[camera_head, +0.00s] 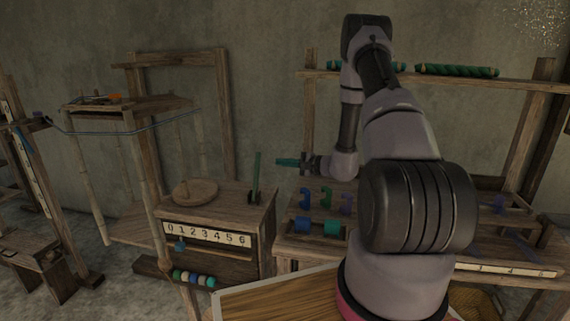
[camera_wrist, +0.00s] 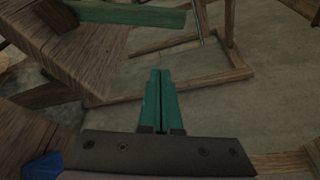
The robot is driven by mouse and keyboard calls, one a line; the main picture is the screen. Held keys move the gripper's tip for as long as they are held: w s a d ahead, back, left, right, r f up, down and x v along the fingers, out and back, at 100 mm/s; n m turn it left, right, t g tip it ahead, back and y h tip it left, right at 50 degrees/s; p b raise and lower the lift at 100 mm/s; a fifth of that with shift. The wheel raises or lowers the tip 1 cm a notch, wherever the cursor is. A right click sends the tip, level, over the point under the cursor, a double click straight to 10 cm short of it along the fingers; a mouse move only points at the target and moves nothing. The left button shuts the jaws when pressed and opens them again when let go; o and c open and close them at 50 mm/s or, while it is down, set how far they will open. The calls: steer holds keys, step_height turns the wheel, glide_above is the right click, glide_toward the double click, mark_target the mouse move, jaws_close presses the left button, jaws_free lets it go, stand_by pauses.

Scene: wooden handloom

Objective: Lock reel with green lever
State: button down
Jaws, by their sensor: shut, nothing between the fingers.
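The green lever (camera_head: 256,177) stands nearly upright in a dark slot on top of the numbered wooden box. In the wrist view the lever (camera_wrist: 128,15) crosses the upper left, apart from my fingers. My gripper (camera_head: 277,162) has green fingers pointing left, a short way right of the lever's upper part. In the wrist view my gripper (camera_wrist: 160,72) is shut, its fingers together with nothing between them. The reel appears to be the wooden frame (camera_head: 130,108) at left with blue thread around it; I cannot tell whether it is locked.
A round wooden disc (camera_head: 195,191) lies on the numbered box (camera_head: 240,209). Colored beads (camera_head: 193,278) sit low at its front. Green rolls (camera_head: 457,70) lie on the back shelf.

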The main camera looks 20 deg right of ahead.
mark_target(256, 177)
steer(key=w+a, duration=0.1)
steer(key=a, duration=0.5)
steer(key=shift+w+r, duration=0.25)
steer(key=shift+r, duration=0.15)
